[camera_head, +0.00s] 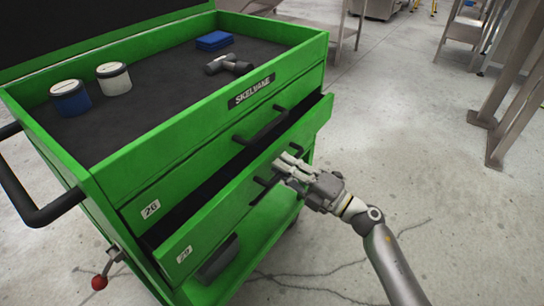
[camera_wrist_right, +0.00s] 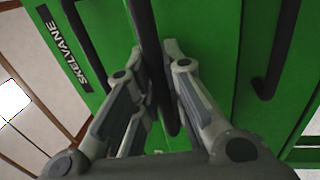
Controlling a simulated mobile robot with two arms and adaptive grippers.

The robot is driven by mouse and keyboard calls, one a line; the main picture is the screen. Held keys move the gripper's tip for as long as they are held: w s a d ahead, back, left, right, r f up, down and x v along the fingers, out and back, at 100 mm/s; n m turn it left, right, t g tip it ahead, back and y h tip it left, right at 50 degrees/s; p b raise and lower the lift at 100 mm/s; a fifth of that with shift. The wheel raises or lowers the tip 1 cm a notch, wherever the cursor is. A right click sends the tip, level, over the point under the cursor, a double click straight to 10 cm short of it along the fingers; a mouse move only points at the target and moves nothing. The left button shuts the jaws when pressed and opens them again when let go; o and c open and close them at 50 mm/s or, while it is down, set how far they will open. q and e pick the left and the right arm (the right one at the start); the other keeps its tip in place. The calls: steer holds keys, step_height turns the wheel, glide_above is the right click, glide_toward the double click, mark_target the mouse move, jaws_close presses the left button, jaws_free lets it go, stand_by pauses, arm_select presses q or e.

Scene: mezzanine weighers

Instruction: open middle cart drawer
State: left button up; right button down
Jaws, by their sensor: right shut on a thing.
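The green cart (camera_head: 130,166) stands at the left of the head view. Its upper drawer (camera_head: 180,181), labelled 26, is closed and has a black bar handle (camera_head: 262,127). The drawer below it (camera_head: 225,211), labelled 29, stands partly pulled out, with a dark gap above its front. My right gripper (camera_head: 285,168) is at this drawer's black handle (camera_head: 262,182) and shut on it. In the right wrist view the fingers (camera_wrist_right: 165,55) close around a dark bar, and part of it is hidden by them. My left gripper is not in view.
The cart top holds a blue-bodied jar (camera_head: 70,98), a white jar (camera_head: 114,79), a blue box (camera_head: 214,41) and a dark tool (camera_head: 229,65). A side handle (camera_head: 38,214) and red-knobbed lever (camera_head: 99,282) stick out at left. Concrete floor (camera_head: 440,215) at right is clear; metal frames (camera_head: 510,90) stand beyond.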

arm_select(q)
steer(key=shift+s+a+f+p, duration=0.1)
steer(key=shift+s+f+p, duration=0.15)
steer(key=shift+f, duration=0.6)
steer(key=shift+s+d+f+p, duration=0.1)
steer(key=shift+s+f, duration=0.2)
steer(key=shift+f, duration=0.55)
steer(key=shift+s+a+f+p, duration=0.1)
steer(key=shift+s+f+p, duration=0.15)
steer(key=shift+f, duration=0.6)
arm_select(e)
steer(key=r+v, duration=0.2)
steer(key=v, duration=0.8)
steer(key=r+v, duration=0.2)
steer(key=v, duration=0.9)
steer(key=shift+s+d, duration=0.4)
steer(key=c, duration=1.5)
jaws_free()
steer(key=shift+d, duration=0.1)
steer(key=v, duration=1.1)
steer(key=shift+s+d+f, duration=0.1)
steer(key=shift+s+d, duration=0.2)
steer(key=shift+w, duration=0.1)
